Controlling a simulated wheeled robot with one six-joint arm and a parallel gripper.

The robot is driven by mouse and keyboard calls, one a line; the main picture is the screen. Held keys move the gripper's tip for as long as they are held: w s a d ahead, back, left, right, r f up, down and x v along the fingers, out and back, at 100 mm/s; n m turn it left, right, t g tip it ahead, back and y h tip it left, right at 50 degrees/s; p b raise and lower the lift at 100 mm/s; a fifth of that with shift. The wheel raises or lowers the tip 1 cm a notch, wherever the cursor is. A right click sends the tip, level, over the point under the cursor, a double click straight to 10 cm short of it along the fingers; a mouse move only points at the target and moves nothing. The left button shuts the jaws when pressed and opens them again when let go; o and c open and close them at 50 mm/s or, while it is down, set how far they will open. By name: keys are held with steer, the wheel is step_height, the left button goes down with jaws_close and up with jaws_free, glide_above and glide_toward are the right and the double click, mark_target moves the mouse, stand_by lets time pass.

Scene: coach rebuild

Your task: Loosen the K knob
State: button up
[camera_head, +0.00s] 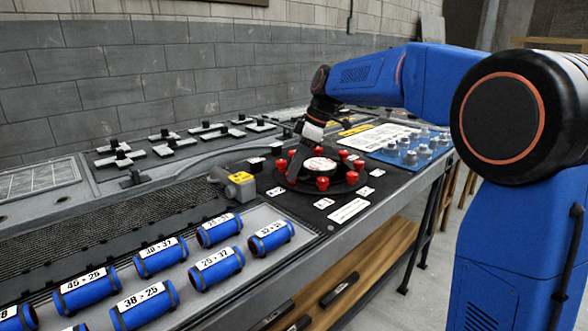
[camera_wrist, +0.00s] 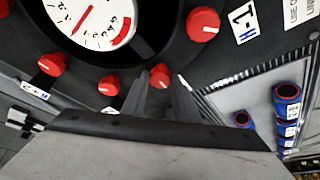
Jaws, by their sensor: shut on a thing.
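A round black plate with a ring of several red knobs surrounds a white dial (camera_head: 320,165) on the bench. The dial with its red needle also shows in the wrist view (camera_wrist: 98,22). My gripper (camera_head: 293,176) reaches down at the left side of the ring. In the wrist view its two dark fingers are shut on a red knob (camera_wrist: 160,75), one on each side. No label of the held knob is readable, so I cannot tell its letter. Another red knob (camera_wrist: 203,23) sits near a label that seems to read H-1 (camera_wrist: 242,22). Two more red knobs stand to the left.
Blue labelled cylinders (camera_head: 215,267) lie in rows at the front left. A grey and yellow block (camera_head: 240,186) stands just left of the ring. A blue tray (camera_head: 405,148) of pale round pieces is to the right. A brick wall rises behind the bench.

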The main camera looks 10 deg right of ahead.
stand_by(0.4)
steer(key=o, duration=1)
steer(key=shift+o, duration=0.2)
steer(key=shift+d, duration=0.1)
steer(key=w+v, duration=0.1)
steer(key=v, duration=1.6)
steer(key=shift+s+r, duration=0.2)
steer(key=shift+s, duration=0.15)
